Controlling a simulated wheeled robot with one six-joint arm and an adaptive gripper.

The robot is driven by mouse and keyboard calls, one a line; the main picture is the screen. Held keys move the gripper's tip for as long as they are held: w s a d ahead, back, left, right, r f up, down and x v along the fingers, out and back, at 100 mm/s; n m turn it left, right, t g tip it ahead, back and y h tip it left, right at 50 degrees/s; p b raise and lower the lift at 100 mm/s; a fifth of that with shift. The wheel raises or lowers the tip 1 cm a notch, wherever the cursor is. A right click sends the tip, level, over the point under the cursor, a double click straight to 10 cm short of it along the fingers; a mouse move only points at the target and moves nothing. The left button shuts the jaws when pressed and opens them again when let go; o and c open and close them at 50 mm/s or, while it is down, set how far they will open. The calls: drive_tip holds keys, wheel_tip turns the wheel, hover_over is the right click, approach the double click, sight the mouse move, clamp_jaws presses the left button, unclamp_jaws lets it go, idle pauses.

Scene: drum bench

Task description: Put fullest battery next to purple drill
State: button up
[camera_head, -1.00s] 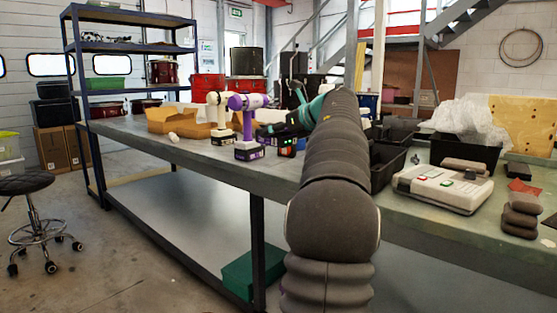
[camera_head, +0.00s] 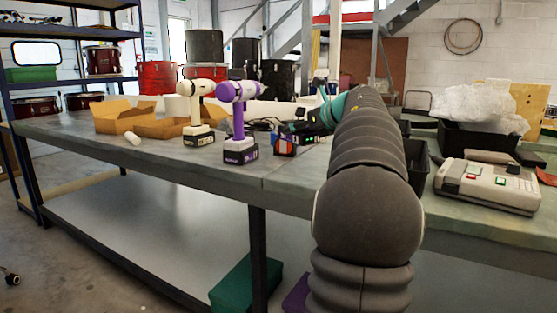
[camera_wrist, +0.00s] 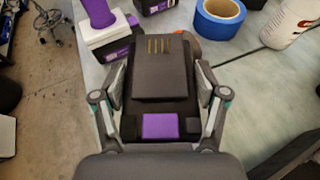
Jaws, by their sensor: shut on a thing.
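My gripper (camera_wrist: 159,88) is shut on a black battery (camera_wrist: 158,85) with a purple label and metal contacts, one finger on each side. In the head view my arm largely hides the gripper, and a dark battery shape with a green light shows beside it. The purple drill (camera_head: 238,110) stands upright on the bench, left of my gripper. Its handle and white-and-purple base (camera_wrist: 106,42) show at the upper left of the wrist view, apart from the held battery. How full the held battery is cannot be read in the wrist view.
A cream drill (camera_head: 196,105) stands left of the purple one. Cardboard boxes (camera_head: 112,116) lie farther left. A blue tape roll (camera_wrist: 219,18) and white bottle (camera_wrist: 291,22) are near the gripper. A grey device (camera_head: 488,185) sits right. Bare bench lies before the drills.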

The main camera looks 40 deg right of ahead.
drive_tip(key=a+f, duration=0.1)
drive_tip(key=w+a+f, duration=0.1)
drive_tip(key=a, duration=0.1)
drive_tip(key=w+a+f+b, duration=0.1)
drive_tip(key=a, duration=0.1)
drive_tip(key=shift+w+f, duration=0.15)
drive_tip(key=shift+w, duration=0.1)
drive_tip(key=shift+f+b, duration=0.45)
drive_tip(key=shift+f, duration=1.6)
drive_tip(key=shift+f, duration=0.1)
drive_tip(key=o, duration=1.5)
drive_tip(key=shift+f, duration=0.1)
drive_tip(key=shift+o, duration=0.3)
drive_tip(key=shift+r, duration=0.25)
drive_tip(key=v, duration=1.2)
